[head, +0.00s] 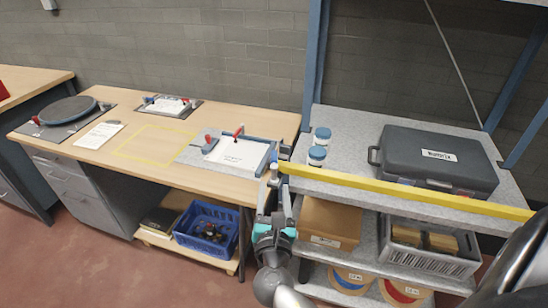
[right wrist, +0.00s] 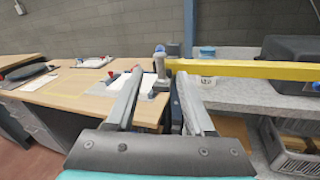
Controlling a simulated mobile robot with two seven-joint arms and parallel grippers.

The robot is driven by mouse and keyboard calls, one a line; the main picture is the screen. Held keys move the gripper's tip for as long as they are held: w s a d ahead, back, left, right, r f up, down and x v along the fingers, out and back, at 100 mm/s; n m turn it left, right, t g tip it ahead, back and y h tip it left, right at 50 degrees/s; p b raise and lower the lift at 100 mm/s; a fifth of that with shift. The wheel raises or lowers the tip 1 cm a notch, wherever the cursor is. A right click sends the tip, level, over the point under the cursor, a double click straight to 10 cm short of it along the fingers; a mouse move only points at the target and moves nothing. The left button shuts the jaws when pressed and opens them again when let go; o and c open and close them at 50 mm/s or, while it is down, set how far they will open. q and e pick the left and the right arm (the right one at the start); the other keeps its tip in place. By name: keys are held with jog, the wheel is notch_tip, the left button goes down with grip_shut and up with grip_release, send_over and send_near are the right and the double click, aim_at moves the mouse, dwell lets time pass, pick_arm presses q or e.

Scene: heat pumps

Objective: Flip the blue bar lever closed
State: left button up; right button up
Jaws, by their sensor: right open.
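The blue bar lever, a short grey post with a blue top, stands at the left end of the yellow bar (head: 400,188). It shows in the head view (head: 274,158) and in the right wrist view (right wrist: 160,60). My right gripper (head: 275,182) is in front of it at the shelf's left corner, fingers pointing at it. In the right wrist view my right gripper (right wrist: 160,82) is open, and the post appears between the two fingertips. I cannot tell whether either finger touches it. My left gripper is not in view.
The yellow bar crosses the shelf front. Behind it are a dark case (head: 437,160) and blue-lidded jars (head: 317,153). Left is a wooden bench (head: 100,150) with a white-topped fixture (head: 235,155). A cardboard box (head: 328,222) and grey crate (head: 430,258) sit below.

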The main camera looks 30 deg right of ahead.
aim_at(274, 158)
jog(key=x, duration=1.3)
grip_shut()
